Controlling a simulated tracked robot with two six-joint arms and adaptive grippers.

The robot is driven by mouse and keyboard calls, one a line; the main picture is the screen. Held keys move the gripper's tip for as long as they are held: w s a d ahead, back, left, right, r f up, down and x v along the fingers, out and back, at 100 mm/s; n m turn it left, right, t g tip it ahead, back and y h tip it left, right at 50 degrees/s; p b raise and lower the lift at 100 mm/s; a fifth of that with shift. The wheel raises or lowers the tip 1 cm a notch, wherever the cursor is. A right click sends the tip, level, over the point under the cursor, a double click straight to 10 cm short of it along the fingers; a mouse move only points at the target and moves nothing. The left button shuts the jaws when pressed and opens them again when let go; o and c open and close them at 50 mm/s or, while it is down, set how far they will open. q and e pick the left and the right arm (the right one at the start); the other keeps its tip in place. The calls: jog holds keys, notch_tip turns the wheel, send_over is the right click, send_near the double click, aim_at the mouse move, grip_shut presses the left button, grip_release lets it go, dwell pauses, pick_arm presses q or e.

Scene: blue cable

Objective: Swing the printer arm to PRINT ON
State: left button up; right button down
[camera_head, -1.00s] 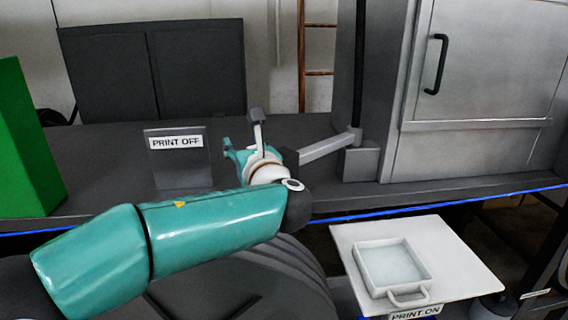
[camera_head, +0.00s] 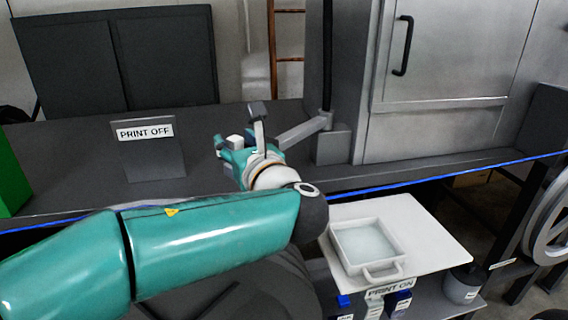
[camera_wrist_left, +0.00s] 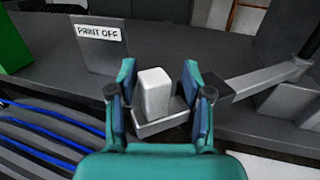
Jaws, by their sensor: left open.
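The printer arm, a grey bar (camera_head: 303,131), runs left from a short post (camera_head: 332,145) on the dark bench. A white block (camera_wrist_left: 154,93) stands upright in a grey holder (camera_wrist_left: 160,124) near the bar's free end. My left gripper (camera_wrist_left: 158,72) is open, with one teal finger on each side of the block; I cannot tell whether either touches. In the head view the left gripper (camera_head: 233,152) partly hides the block and holder. The PRINT OFF plate (camera_head: 147,160) stands left of the gripper. The PRINT ON label (camera_head: 390,288) is at the lower right. My right gripper is out of view.
A white board (camera_head: 437,245) bearing a square tray (camera_head: 368,245) sits below the bench edge, above the label. A blue cable (camera_head: 440,173) runs along the bench front. A grey cabinet (camera_head: 440,75) stands behind the post. A green block (camera_head: 14,180) is at far left.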

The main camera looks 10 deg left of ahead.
pick_arm(q)
jog(key=s+d+p, duration=0.1)
jog(key=s+d, duration=0.5)
jog(key=d, duration=0.3)
jog(key=shift+s+d+p, duration=0.25)
jog(key=shift+d+p, duration=0.05)
jog(key=shift+d, duration=0.1)
dwell(0.5)
